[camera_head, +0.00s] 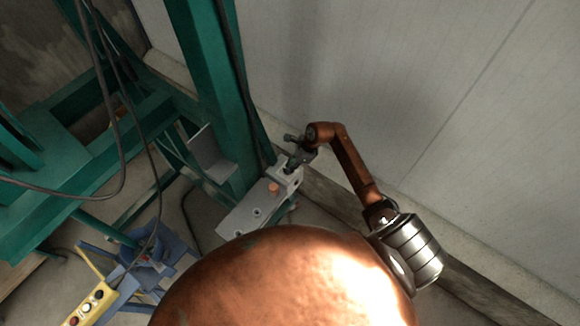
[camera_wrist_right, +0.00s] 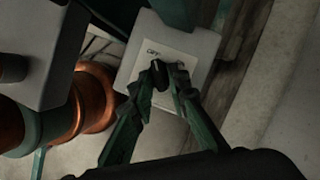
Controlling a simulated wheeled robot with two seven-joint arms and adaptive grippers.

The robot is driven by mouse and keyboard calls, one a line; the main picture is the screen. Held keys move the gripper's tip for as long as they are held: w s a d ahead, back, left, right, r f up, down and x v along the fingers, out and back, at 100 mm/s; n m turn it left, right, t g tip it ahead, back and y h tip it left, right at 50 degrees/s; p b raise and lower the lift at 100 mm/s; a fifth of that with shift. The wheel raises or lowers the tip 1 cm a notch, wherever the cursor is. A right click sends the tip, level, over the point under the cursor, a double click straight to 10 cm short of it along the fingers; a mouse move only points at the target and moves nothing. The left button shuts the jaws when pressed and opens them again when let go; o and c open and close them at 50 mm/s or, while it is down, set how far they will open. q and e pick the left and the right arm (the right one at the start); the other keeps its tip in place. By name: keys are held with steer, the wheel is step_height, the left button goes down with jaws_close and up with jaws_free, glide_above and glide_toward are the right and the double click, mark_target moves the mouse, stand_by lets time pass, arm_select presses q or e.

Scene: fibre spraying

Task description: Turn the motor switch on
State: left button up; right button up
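The motor switch (camera_wrist_right: 160,74) is a dark knob on a pale plate (camera_wrist_right: 151,49) marked "OFF" on a light grey box. In the head view the box (camera_head: 286,178) sits low by the green post, its knob hidden by my gripper. My right gripper (camera_head: 296,158) is over this box. In the right wrist view its two green fingers (camera_wrist_right: 166,80) converge, their tips close on either side of the knob. They look shut on it, though the exact contact is dark. My left gripper is not in view.
Green posts and beams (camera_head: 215,85) stand at left, with hanging cables. A yellow button pendant (camera_head: 90,303) is at lower left. A pale wall (camera_head: 450,80) is close on the right.

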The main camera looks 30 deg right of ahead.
jaws_close()
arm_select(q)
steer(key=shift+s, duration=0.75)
